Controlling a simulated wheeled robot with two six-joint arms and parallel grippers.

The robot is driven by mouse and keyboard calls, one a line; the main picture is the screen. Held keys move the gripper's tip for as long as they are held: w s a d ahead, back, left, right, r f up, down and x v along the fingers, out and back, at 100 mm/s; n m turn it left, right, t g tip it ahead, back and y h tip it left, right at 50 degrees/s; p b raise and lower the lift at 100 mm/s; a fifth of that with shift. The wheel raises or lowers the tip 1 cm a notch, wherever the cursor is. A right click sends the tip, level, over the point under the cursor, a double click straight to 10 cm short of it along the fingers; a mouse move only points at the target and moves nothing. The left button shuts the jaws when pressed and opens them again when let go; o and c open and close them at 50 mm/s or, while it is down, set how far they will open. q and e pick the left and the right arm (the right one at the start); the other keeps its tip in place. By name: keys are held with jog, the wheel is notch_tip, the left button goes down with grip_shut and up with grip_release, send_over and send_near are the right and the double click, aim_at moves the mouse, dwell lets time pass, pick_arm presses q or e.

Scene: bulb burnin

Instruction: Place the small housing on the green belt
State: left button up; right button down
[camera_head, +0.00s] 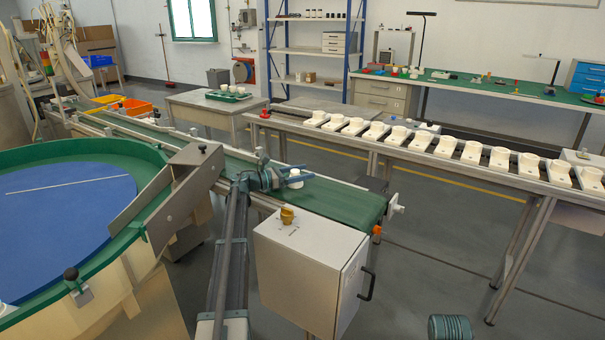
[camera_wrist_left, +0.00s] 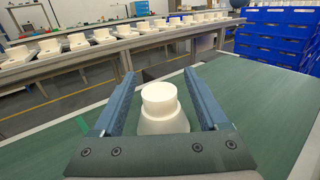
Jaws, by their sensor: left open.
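A small white housing (camera_head: 295,178) stands upright on the green belt (camera_head: 335,202) near its front end. In the left wrist view the housing (camera_wrist_left: 160,108) stands between the two blue fingers, with its narrower top up. My left gripper (camera_head: 293,177) is open around it, low over the belt, with a gap showing on each side of the housing. The green belt (camera_wrist_left: 255,95) also fills much of the left wrist view. My right gripper is not clearly seen; only a ribbed, rounded part (camera_head: 450,327) shows at the bottom edge of the head view.
A grey control box (camera_head: 305,265) stands in front of the belt. A blue round table (camera_head: 60,215) with a green rim is at left. A rail bench (camera_head: 440,158) behind carries a row of white housings. A green tray (camera_head: 228,96) with white parts is farther back.

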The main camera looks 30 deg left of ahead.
pick_arm(q)
jog(key=shift+r, duration=0.2)
jog(key=v, duration=0.7)
jog(key=shift+s+a, duration=0.2)
